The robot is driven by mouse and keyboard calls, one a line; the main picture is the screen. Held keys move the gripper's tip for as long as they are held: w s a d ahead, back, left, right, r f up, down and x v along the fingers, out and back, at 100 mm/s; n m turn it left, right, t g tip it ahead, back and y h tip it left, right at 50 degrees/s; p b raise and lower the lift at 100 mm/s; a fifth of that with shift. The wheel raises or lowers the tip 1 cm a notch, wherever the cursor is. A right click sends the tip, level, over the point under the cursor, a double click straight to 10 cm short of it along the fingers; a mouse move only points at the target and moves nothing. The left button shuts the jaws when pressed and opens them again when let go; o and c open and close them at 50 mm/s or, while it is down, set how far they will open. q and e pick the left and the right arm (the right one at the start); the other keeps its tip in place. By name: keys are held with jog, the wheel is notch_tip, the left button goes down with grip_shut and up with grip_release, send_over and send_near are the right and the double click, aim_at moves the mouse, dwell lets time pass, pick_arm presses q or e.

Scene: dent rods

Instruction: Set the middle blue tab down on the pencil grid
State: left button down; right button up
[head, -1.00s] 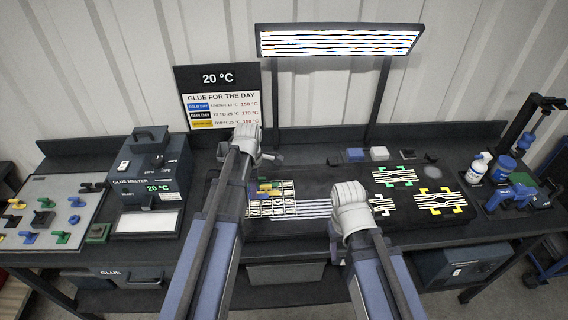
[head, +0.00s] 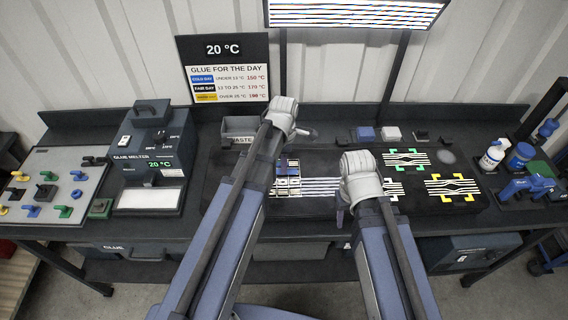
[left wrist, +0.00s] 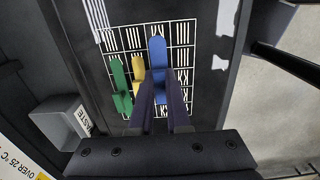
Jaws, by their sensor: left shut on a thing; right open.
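The blue tab (left wrist: 157,58) is between the fingers of my left gripper (left wrist: 160,95), which is shut on it. It lies over the white-lined pencil grid (left wrist: 190,50) in the left wrist view. Whether it touches the grid, I cannot tell. A yellow tab (left wrist: 138,72) and a green tab (left wrist: 119,78) are on the grid to its left.
A waste bin (head: 236,140) stands behind the left arm. The glue melter (head: 152,165) and a board of coloured tabs (head: 50,185) are at left. Striped panels with green clips (head: 407,160) and yellow clips (head: 453,188) lie right. Bottles (head: 492,156) stand at far right.

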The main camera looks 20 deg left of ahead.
pick_arm(q)
jog(key=shift+f+b, duration=1.9)
jog(key=shift+f, duration=0.4)
jog(key=shift+f+b, duration=0.4)
jog(key=shift+b, duration=0.05)
jog(key=c, duration=0.8)
grip_release()
notch_tip(320, 180, up, 8)
jog(key=p, duration=0.8)
jog(key=shift+f, duration=0.1)
